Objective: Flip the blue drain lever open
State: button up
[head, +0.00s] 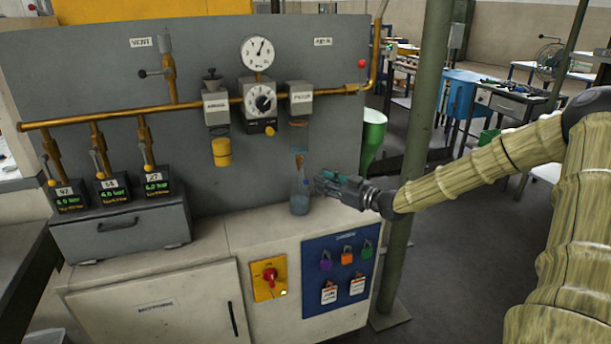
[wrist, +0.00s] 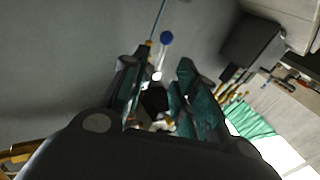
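A small blue round end (wrist: 166,38), which looks like the blue lever's tip, shows in the wrist view just beyond my fingertips, on a pale stem. In the head view a small blue spot (head: 304,183) shows at the clear bottle (head: 299,200) under the right-hand filter unit (head: 300,98). My gripper (head: 322,182) is just right of this bottle, pointing left, with teal finger pads. In the wrist view my gripper (wrist: 158,72) has its fingers apart with a gap between them. I see no contact with the blue end. The lever's pivot is not clear.
The grey panel (head: 110,110) stands behind, with a brass pipe (head: 110,114), a gauge (head: 257,53) and a yellow-bowled unit (head: 221,150). A green post (head: 412,150) stands close behind my forearm.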

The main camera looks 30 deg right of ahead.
aim_at(305, 174)
jog(key=shift+x, duration=3.9)
grip_shut()
jog(key=shift+s+f+b, duration=0.1)
jog(key=shift+b, duration=0.2)
